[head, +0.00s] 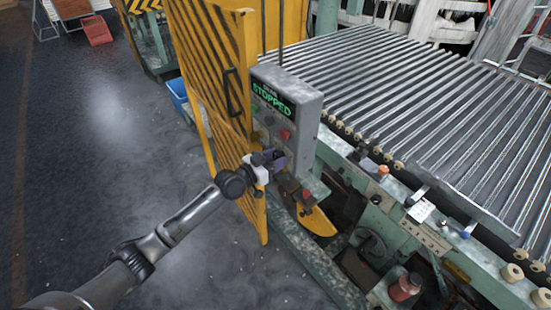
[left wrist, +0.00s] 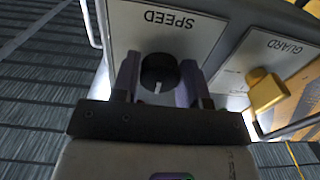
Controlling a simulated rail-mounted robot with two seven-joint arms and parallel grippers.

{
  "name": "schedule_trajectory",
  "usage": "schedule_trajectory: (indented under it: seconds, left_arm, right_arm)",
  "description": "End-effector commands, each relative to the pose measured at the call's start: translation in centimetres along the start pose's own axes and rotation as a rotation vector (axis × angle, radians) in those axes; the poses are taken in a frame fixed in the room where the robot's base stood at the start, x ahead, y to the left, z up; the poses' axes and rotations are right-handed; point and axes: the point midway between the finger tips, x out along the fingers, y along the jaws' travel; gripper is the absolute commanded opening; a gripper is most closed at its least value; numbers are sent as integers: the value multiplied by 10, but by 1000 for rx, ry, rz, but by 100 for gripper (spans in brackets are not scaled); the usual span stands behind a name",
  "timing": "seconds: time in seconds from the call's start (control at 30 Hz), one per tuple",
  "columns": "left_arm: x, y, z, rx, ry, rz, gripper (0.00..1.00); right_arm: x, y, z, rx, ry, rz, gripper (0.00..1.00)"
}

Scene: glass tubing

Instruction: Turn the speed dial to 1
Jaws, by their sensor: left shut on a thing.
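The speed dial (left wrist: 159,72) is a dark round knob under an upside-down SPEED label in the left wrist view. Its short white mark lies on the side away from the label. No scale numbers are readable around it. My left gripper (left wrist: 160,78) is shut on the dial, one finger on each side. In the head view my left gripper (head: 272,160) is at the lower part of the grey control box (head: 308,105), and hides the dial. The box's display (head: 272,99) reads STOPPED in green. My right gripper is not in view.
A yellow GUARD switch (left wrist: 266,91) sits beside the dial panel. A red button (head: 285,135) is on the box above my gripper. The roller conveyor (head: 430,110) fills the right. Open floor (head: 90,150) lies left.

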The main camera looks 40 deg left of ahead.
Motion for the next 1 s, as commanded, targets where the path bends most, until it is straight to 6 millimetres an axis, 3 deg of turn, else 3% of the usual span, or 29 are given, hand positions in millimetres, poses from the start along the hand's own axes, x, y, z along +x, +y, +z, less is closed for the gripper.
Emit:
schedule_trajectory:
  seconds: [0.37, 1.0]
  left_arm:
    - [0, 0, -1, -102, 0, 0, 16]
    - [0, 1, -2, -680, 1, 0, 16]
  right_arm:
    - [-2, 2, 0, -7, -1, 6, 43]
    - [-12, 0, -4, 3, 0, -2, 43]
